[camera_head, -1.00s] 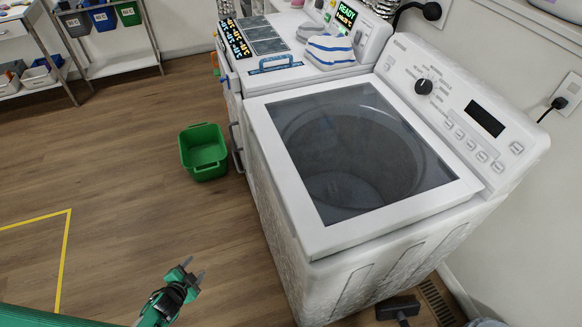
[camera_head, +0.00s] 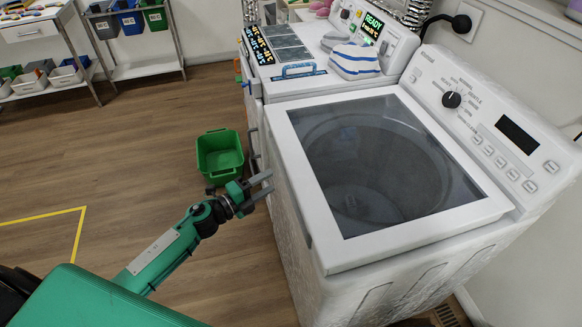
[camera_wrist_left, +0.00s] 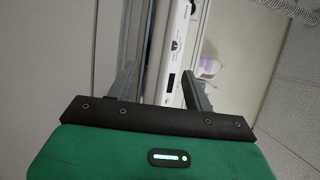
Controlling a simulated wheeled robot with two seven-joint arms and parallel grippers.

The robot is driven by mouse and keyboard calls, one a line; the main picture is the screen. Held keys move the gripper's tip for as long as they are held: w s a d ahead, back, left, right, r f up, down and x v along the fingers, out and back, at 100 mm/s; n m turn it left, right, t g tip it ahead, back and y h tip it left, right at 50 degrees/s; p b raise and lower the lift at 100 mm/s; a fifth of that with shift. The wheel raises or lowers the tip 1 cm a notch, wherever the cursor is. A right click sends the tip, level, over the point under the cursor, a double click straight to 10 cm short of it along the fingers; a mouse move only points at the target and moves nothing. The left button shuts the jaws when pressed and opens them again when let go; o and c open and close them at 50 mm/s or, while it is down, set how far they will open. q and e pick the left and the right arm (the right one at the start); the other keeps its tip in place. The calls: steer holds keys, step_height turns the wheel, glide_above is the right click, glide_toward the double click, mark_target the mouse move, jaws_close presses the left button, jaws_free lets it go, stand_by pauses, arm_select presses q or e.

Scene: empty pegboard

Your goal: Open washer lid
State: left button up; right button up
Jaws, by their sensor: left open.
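The washer (camera_head: 440,250) is a white top-loader at the right in the head view. Its lid (camera_head: 385,165), a dark glass pane in a white frame, lies shut on top. My left gripper (camera_head: 268,182) is open and empty beside the washer's left side, near the lid's left edge. I cannot tell whether its fingertips touch the washer. In the left wrist view, the two fingers (camera_wrist_left: 160,85) are spread, with the white control panel (camera_wrist_left: 178,45) beyond them. My right gripper is not in view.
A second machine (camera_head: 300,75) with a striped cloth (camera_head: 355,60) on it stands behind the washer. A green bin (camera_head: 219,155) is on the floor close to my left gripper. Shelves (camera_head: 130,30) stand at the back left. The wooden floor at left is mostly clear.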

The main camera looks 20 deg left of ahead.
mark_target(290, 169)
arm_select(q)
steer(key=p+x, duration=0.1)
steer(key=x, duration=0.7)
steer(key=shift+w+p, duration=0.15)
steer(key=shift+p, duration=0.2)
steer(key=shift+w+d, duration=0.25)
steer(key=shift+w, duration=0.05)
jaws_close()
